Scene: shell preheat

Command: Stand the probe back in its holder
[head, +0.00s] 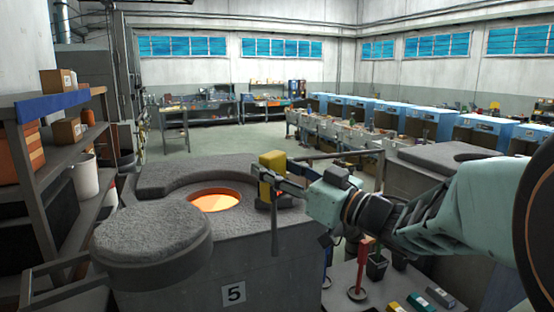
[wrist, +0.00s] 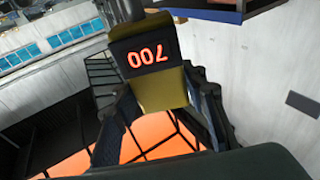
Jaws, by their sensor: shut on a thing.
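The probe (head: 272,160) has a yellow body, and my gripper (head: 268,177) is shut on it beside the furnace's glowing opening. In the wrist view the probe body (wrist: 155,92) sits between my fingers, and its dark display shows red digits reading 700 upside down. A dark rod runs down below the grip in the head view, in front of the furnace block; its lower end is hard to make out. A small black open cup (head: 376,267), possibly the holder, stands on the low bench at lower right, apart from the probe.
A red-handled tool (head: 363,262) and several coloured blocks sit on the bench. A shelf (head: 60,165) stands at left.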

